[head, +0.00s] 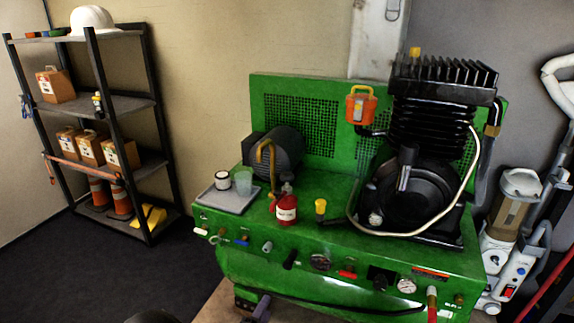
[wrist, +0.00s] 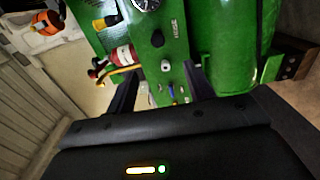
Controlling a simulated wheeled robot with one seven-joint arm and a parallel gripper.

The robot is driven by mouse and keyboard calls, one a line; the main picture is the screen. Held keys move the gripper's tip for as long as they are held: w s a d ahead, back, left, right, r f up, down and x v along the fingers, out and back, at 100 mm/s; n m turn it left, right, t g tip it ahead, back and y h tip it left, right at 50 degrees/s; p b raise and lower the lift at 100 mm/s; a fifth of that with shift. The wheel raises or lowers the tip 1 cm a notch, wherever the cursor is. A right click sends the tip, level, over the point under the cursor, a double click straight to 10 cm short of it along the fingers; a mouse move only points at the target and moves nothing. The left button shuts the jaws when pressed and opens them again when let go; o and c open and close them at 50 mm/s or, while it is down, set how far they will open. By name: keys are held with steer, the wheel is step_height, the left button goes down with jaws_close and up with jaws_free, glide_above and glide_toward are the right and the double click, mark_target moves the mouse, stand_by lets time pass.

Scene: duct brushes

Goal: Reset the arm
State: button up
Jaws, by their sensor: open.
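My gripper (wrist: 160,72) shows in the wrist view as two dark fingers spread apart, with nothing seen between them. Beyond them is the green compressor's front panel, which appears rotated in this view. In the head view, the green compressor (head: 290,262) stands in the centre and right. A dark shape at the bottom edge of the head view may be part of my arm, but most of the arm is out of frame. I cannot tell the gap between the fingers and the panel.
A grey tray (head: 228,202) with a cup and a jar sits on the compressor. A red bottle (head: 286,212), yellow-topped fitting (head: 320,208) and orange container (head: 361,105) are there too. A shelf rack (head: 105,105) stands left; a white-grey vacuum (head: 515,205) right. Dark floor is clear at left.

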steer(key=w+d+r+m+g+y, duration=0.4)
steer(key=d+r+m+g+y, duration=0.1)
steer(key=d+m+g, duration=0.4)
steer(key=s+d+r+m+g+y, duration=0.1)
steer(key=s+d+r+m+g, duration=0.2)
steer(key=s+d, duration=0.45)
steer(key=s+d+r+m+g, duration=0.2)
steer(key=s+d+r, duration=0.4)
steer(key=s, duration=0.2)
steer(key=w+p+v, duration=0.3)
steer(key=p+v, duration=0.9)
steer(key=w+r+p+v, duration=0.1)
steer(key=w+p+v, duration=0.1)
steer(key=p+v, duration=1)
steer(key=shift+w+d+r+p, duration=0.15)
steer(key=shift+d+p, duration=0.2)
steer(key=shift+p, duration=0.05)
